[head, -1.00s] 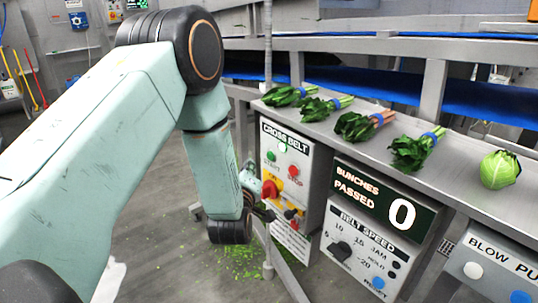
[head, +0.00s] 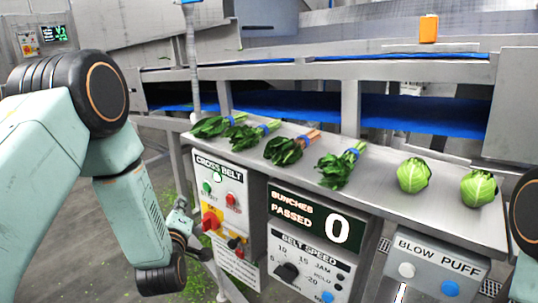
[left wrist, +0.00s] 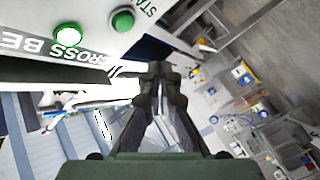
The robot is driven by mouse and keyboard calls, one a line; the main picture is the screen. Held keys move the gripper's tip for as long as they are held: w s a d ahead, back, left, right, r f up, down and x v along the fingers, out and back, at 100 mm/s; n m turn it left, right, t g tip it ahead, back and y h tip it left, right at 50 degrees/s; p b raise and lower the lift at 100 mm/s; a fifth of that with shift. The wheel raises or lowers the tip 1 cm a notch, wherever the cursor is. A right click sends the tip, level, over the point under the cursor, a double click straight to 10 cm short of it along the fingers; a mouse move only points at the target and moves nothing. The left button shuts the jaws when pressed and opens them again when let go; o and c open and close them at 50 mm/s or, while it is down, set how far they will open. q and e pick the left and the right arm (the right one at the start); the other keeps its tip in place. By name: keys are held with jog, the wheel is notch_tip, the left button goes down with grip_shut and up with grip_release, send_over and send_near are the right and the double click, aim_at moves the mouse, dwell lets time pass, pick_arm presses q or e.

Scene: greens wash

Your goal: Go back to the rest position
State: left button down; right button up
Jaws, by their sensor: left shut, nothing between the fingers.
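My left arm comes in from the left in the head view, bent down at the elbow. My left gripper (head: 203,253) is small and partly hidden by its own wrist, just left of the CROSS BELT panel (head: 228,172). In the left wrist view its two fingers (left wrist: 161,72) are together with nothing between them. The panel's lit green lamp (left wrist: 68,36) and green START button (left wrist: 122,21) show beyond them at the upper left. I cannot tell the exact gap to the panel. Part of my right arm shows at the right edge of the head view; its gripper is out of view.
Several leafy bunches (head: 343,165) and two round green heads (head: 413,174) lie on the steel ledge (head: 385,195). Below are a BUNCHES PASSED counter (head: 310,217) reading 0, a BELT SPEED panel (head: 307,262) and a BLOW PUFF box (head: 431,270). Open floor lies left.

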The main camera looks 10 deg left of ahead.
pick_arm(q)
jog(key=s+d+f+m+g+h, duration=0.3)
jog(key=s+d+f+m+g, duration=0.15)
jog(key=s+f, duration=0.3)
jog(key=s+d+f+m+g+h, duration=0.2)
jog(key=s+d+f+m+g, duration=0.3)
jog(key=f, duration=0.4)
jog(key=s+d+f+m+g, duration=0.1)
jog(key=s+f+g, duration=0.1)
jog(key=s, duration=0.6)
jog(key=s+d+f+m+g+h, duration=0.1)
jog(key=s+f+m+g, duration=0.1)
jog(key=s, duration=0.7)
jog(key=s+d+f+m+g, duration=0.1)
jog(key=s+d+f+g, duration=0.1)
jog(key=s, duration=0.6)
jog(key=shift+s+f+h, duration=0.35)
jog(key=shift+f+h, duration=0.05)
jog(key=shift+f, duration=0.35)
